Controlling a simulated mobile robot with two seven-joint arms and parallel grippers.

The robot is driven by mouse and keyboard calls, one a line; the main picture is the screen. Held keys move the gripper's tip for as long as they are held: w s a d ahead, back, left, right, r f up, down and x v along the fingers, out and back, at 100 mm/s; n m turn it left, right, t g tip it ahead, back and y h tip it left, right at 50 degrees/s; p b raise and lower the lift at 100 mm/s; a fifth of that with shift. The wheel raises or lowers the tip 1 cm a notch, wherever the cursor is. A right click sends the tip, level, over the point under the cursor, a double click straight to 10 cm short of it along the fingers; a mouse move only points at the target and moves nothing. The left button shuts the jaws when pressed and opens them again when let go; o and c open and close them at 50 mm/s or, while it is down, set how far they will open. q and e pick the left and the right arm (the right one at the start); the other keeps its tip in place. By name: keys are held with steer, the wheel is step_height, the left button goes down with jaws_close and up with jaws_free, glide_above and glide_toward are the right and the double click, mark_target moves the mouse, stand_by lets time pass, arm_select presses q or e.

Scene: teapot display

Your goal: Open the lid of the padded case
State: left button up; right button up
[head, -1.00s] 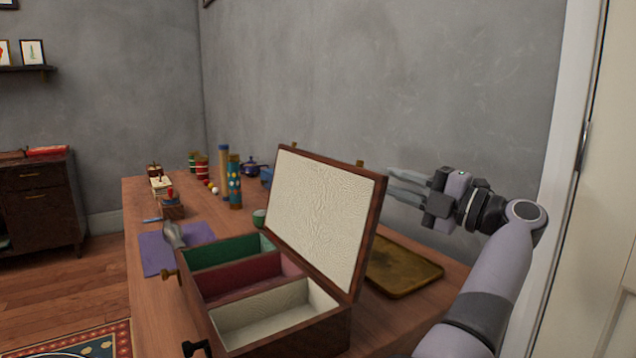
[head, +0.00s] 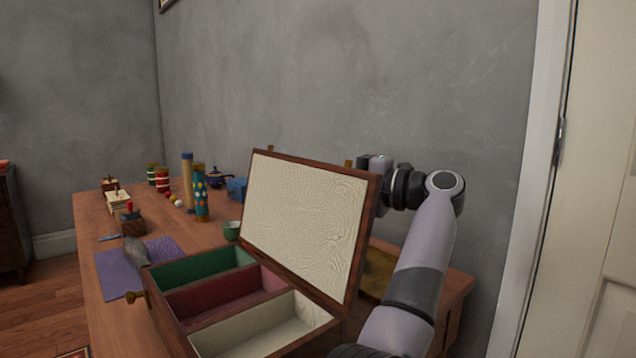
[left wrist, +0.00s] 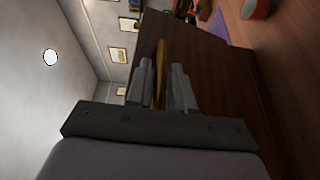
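The padded case (head: 172,325) stands on the table with its lid (head: 305,220) raised, leaning back from upright, its cream padded inside facing me. Its green, red and cream compartments show.
A brass-coloured tray (head: 376,270) lies behind the case, partly hidden. A purple cloth (head: 112,272), a green cup (head: 231,231) and a patterned tube (head: 200,200) are on the table to the left. The wall rises behind the table.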

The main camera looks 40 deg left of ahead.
arm_select(q)
steer(key=shift+x, duration=1.05)
jaws_close()
